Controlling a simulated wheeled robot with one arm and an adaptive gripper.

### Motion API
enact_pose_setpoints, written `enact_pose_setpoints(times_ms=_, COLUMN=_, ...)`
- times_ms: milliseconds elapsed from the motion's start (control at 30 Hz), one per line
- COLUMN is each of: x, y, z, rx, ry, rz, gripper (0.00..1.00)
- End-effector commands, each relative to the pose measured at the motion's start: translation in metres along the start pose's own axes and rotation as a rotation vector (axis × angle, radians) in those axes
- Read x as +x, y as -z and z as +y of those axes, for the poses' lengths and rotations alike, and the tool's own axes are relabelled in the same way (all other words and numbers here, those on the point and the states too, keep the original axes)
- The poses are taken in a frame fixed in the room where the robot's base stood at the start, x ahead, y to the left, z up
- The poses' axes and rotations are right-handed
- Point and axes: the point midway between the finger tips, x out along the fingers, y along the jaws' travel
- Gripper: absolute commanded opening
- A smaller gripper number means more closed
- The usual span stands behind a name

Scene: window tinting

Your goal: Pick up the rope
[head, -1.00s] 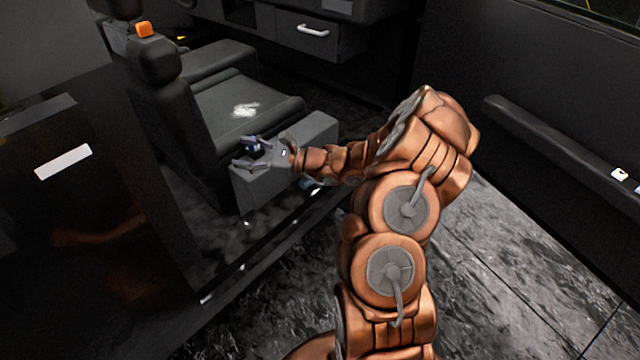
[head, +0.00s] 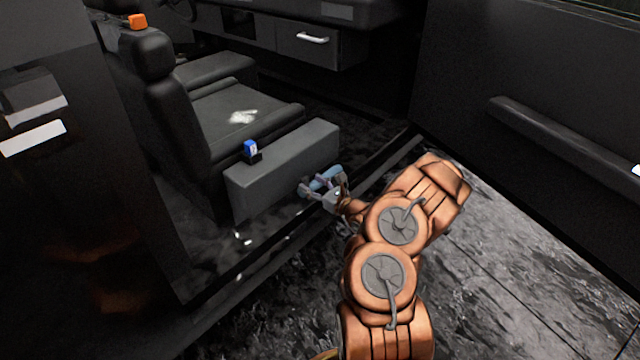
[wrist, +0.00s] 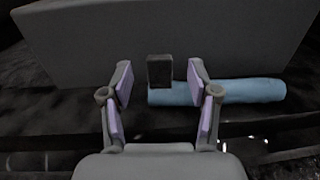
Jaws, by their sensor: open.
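My gripper (head: 310,187) is open and empty in the head view, low beside the grey box at the seat's side. A light blue roll (head: 325,178) lies at the foot of that box, right at my fingers. In the wrist view, the roll (wrist: 250,91) runs from between my open fingers (wrist: 160,82) out past the right finger. A small dark block (wrist: 160,71) shows between the fingertips, above the roll's left end. No plainly rope-like coil shows. I cannot tell whether the rope is the roll or the white crumpled thing (head: 242,117) on the seat.
The grey box (head: 285,160) stands beside the black seat (head: 220,115), with a small blue and black object (head: 252,150) on top. An orange block (head: 137,21) sits on the headrest. The vehicle door (head: 540,130) stands at the right. The doorway between is open.

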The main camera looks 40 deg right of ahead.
Motion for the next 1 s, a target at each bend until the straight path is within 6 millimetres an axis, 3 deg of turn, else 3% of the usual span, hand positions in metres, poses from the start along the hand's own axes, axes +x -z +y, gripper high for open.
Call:
enact_pose_setpoints(times_ms=333, x=0.040, y=0.004, z=0.001, rx=-0.003, ry=-0.003, rz=0.000, gripper=0.60)
enact_pose_setpoints(times_ms=667, x=0.047, y=0.002, z=0.001, rx=0.000, ry=-0.001, rz=-0.001, gripper=0.60)
enact_pose_setpoints(times_ms=1000, x=0.047, y=0.002, z=0.001, rx=0.000, ry=-0.001, rz=-0.001, gripper=0.27)
